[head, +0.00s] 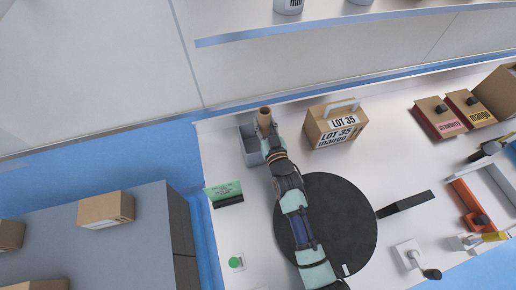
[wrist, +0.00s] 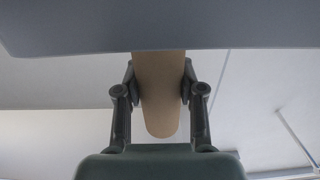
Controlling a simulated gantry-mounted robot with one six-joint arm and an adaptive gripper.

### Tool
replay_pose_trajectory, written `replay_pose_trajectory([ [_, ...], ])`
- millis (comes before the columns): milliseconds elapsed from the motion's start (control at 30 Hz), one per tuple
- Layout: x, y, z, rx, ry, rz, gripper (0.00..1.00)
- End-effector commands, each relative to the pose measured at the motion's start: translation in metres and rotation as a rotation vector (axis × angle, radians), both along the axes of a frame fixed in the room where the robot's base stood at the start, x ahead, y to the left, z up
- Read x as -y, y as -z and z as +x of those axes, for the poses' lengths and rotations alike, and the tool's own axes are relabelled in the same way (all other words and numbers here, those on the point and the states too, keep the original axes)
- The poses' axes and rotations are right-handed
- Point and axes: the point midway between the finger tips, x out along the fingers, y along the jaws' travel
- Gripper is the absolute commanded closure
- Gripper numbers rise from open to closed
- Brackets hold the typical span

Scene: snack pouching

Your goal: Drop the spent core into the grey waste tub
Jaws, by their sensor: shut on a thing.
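The spent core is a tan cardboard tube (head: 264,120), seen in the head view at the tip of my arm. In the wrist view the core (wrist: 160,95) stands between the two dark fingers of my gripper (wrist: 160,82), which is shut on it. The grey waste tub (head: 246,143) is at the back left of the white counter. In the head view the core and gripper overlap the tub's right side. I cannot tell how high the core is above it. A grey surface, possibly the tub, hides one end of the core in the wrist view.
A LOT 35 mango carton (head: 322,133) with a handle stands to the right of the tub. A green card (head: 224,191) stands in front of the tub. A black round plate (head: 350,215) lies under my arm. Red and brown boxes (head: 438,120) are further right.

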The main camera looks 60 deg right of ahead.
Motion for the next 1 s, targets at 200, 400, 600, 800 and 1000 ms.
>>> replay_pose_trajectory([
  [200, 0.000, 0.013, 0.000, 0.001, 0.000, -0.001, 0.85],
  [400, 0.000, 0.011, 0.000, 0.001, 0.000, -0.001, 0.53],
  [600, 0.000, 0.011, 0.000, 0.001, 0.000, -0.001, 0.32],
  [800, 0.000, 0.012, 0.000, 0.001, 0.000, -0.001, 0.32],
  [1000, -0.018, 0.013, -0.016, -0.001, 0.000, 0.001, 0.32],
])
